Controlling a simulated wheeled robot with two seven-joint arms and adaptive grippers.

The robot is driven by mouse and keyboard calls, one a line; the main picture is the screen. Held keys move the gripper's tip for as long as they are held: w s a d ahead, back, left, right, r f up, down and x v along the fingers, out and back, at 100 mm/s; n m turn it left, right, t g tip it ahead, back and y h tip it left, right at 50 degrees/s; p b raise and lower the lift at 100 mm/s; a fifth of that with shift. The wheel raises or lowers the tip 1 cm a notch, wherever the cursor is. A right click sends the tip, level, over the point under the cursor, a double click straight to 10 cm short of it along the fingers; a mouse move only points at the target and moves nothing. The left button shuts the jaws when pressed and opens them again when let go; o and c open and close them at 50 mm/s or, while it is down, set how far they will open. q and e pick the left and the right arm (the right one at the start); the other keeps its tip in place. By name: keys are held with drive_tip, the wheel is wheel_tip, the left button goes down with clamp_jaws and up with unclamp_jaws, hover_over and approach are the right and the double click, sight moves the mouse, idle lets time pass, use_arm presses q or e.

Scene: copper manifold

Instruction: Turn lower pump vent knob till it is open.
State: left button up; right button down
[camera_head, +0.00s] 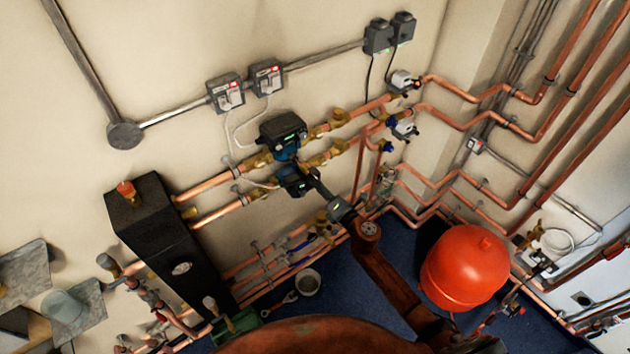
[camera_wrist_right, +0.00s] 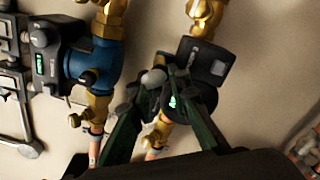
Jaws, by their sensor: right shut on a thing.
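The lower pump (camera_head: 297,182) sits on the lower of two copper pipes on the back wall, below the upper blue pump (camera_head: 284,137). My right gripper (camera_head: 313,187) reaches it from the lower right. In the right wrist view, the lower pump's black head (camera_wrist_right: 212,62) lies behind and to the right of my right gripper (camera_wrist_right: 156,88). Its two fingers close in at the front of the pump, shut on the vent knob. The fingertips largely hide the knob, so its turn angle cannot be read. My left gripper is not in view.
The upper pump's blue body (camera_wrist_right: 103,66) stands close on the left in the wrist view. Brass valves (camera_head: 338,117) and copper pipes run along the wall. A red tank (camera_head: 465,267) stands on the blue floor at right, a black cabinet (camera_head: 160,230) at left.

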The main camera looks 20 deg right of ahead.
drive_tip(key=shift+m+p, duration=0.6)
drive_tip(key=shift+m, duration=1.4)
drive_tip(key=c, duration=1.8)
unclamp_jaws()
drive_tip(key=v, duration=1.2)
